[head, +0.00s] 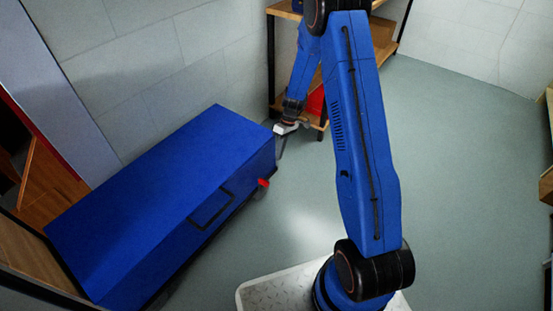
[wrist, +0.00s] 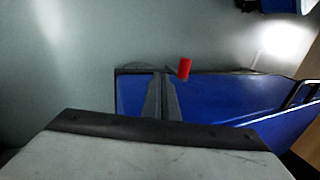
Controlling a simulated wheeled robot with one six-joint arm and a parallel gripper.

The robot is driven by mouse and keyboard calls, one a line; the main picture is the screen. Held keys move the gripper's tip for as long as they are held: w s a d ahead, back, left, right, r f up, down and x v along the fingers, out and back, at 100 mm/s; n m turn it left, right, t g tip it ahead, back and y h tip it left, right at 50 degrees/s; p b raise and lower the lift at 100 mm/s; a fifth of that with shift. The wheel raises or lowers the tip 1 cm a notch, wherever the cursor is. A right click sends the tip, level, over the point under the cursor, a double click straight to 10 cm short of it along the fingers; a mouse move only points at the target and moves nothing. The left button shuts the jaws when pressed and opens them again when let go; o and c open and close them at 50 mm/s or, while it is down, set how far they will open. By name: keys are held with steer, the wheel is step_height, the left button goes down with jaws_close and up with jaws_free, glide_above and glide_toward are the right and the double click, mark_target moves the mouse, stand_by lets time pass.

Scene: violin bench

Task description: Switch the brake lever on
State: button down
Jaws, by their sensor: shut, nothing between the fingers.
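The brake lever is a small red piece at the lower right end of the blue cabinet (head: 150,200), low near the floor; it shows in the head view (head: 263,183). In the wrist view the red lever (wrist: 185,68) stands just beyond and right of my fingertips, apart from them in the picture. My gripper (head: 281,150) points down beside the cabinet's far right corner, above the lever. In the wrist view my gripper (wrist: 163,76) has its two grey fingers together, shut and empty, in front of the blue cabinet side (wrist: 215,100). The lever's mount is hard to make out.
A black handle (head: 212,209) is on the cabinet's side. A wooden shelf unit with black legs (head: 310,119) stands behind my gripper. A wall (head: 130,80) runs behind the cabinet. The grey floor (head: 470,180) is free to the right.

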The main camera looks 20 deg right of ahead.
steer(key=s+a+f, duration=0.4)
steer(key=a+f, duration=0.1)
steer(key=f, duration=0.2)
steer(key=shift+a+f, duration=0.35)
steer(key=shift+s, duration=0.1)
steer(key=shift+a, duration=0.1)
